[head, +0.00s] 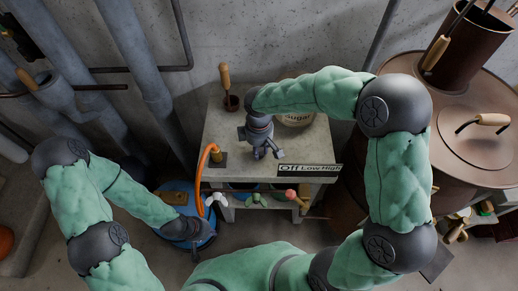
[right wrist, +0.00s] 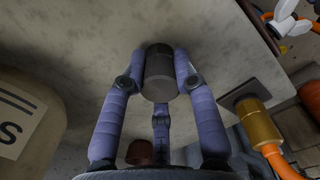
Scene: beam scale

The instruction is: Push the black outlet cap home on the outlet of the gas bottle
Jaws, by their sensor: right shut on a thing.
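My right gripper (head: 262,148) is over the grey bench top, fingers pointing down. In the right wrist view its fingers close around a dark cylinder (right wrist: 160,72), which looks like the black outlet cap. The cylinder lies between the fingertips, against the bench top behind it; I cannot tell whether it touches the bench. A blue round body (head: 205,243), likely the gas bottle, stands low on the floor left of the bench, partly covered by my left gripper (head: 193,240). The left fingers are too small and dark to read. The bottle's outlet cannot be made out.
A brown boiler (head: 465,95) stands right. Pipes (head: 140,60) run along the left wall.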

